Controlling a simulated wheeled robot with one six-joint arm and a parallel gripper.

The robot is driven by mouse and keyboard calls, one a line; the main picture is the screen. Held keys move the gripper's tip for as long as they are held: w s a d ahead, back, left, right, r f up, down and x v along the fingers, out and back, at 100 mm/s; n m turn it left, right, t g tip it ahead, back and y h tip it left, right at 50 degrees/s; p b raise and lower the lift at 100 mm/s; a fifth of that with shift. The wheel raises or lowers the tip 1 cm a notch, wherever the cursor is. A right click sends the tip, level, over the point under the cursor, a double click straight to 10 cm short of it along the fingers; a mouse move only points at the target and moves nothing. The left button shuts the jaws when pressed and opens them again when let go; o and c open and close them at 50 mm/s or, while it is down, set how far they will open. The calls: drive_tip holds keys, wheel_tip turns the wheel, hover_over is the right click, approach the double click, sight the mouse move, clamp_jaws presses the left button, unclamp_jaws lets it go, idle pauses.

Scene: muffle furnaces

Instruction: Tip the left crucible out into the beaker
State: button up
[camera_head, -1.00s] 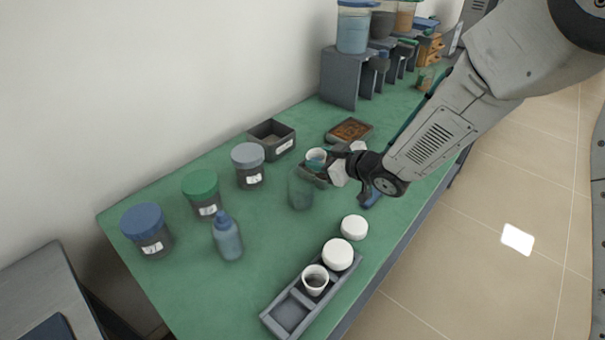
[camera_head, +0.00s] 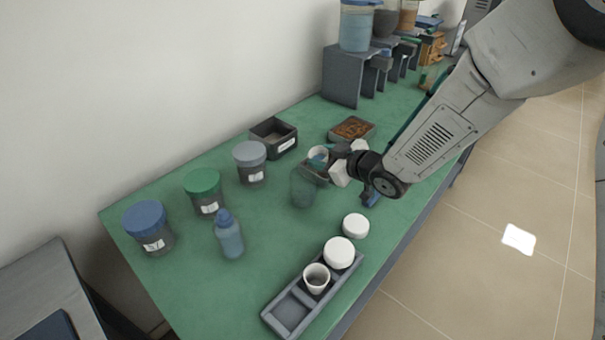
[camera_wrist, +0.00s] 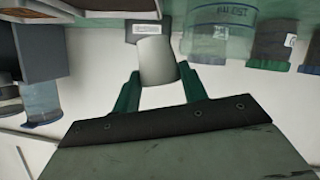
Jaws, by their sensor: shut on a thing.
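My gripper (camera_wrist: 160,92) is shut on a white crucible (camera_wrist: 158,62), its green fingers on either side of it. In the head view the held crucible (camera_head: 318,153) is just above the clear beaker (camera_head: 302,188), at its upper right. The beaker stands on the green bench and also shows in the wrist view (camera_wrist: 216,38), right of the crucible. How far the crucible is tilted, and what is in it, I cannot tell. A second white crucible (camera_head: 317,279) stands in a grey tray (camera_head: 270,318), whose leftmost compartment is empty.
White round lids (camera_head: 339,252) (camera_head: 355,226) lie in and beside the tray. A blue bottle (camera_head: 229,238) and jars with blue (camera_head: 144,216), green (camera_head: 201,181) and grey (camera_head: 249,153) lids stand left of the beaker. A dark box (camera_head: 274,138) and brown-filled tray (camera_head: 351,129) are behind.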

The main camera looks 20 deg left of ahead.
drive_tip(key=shift+s+r+n+t, duration=0.1)
drive_tip(key=shift+s+n+t, duration=0.05)
drive_tip(key=shift+n+t, duration=0.15)
idle(0.5)
drive_tip(key=shift+s+a+n, duration=0.1)
drive_tip(key=shift+s+n, duration=0.05)
drive_tip(key=shift+n, duration=0.15)
drive_tip(key=shift+r, duration=0.1)
drive_tip(key=shift+s, duration=0.1)
idle(0.4)
drive_tip(key=shift+s+a+r+n+t, duration=0.1)
drive_tip(key=shift+n+t, duration=0.3)
drive_tip(key=shift+n, duration=0.1)
drive_tip(key=shift+s, duration=0.15)
idle(0.3)
drive_tip(key=shift+n, duration=0.3)
